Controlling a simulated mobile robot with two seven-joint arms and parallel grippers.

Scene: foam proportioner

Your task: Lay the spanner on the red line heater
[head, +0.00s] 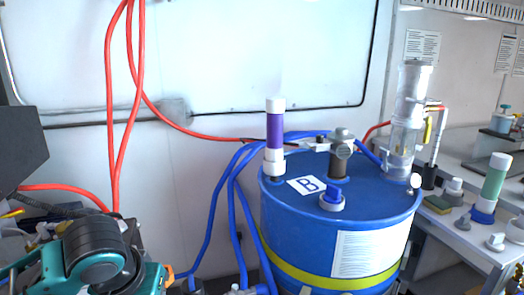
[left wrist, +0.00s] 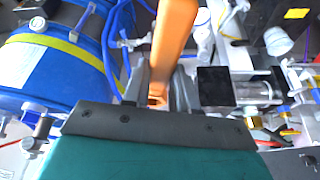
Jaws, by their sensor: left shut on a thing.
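My left gripper (left wrist: 160,88) is shut on a long, flat orange thing (left wrist: 172,40), which looks like the spanner. It stretches from between the fingers to the top edge of the left wrist view, where its far end is cut off. In the head view my left arm is at the lower left, and a small bit of orange (head: 168,272) shows beside its teal part. I cannot tell which thing is the red line heater. Red hoses (head: 112,120) hang down at the left. My right gripper is not in view.
A blue drum (head: 285,225) with a yellow band stands right of centre, with fittings and a purple-and-white cylinder (head: 275,135) on top. Blue hoses (head: 212,225) run down its left side. A bench (head: 455,238) with small parts is at the right.

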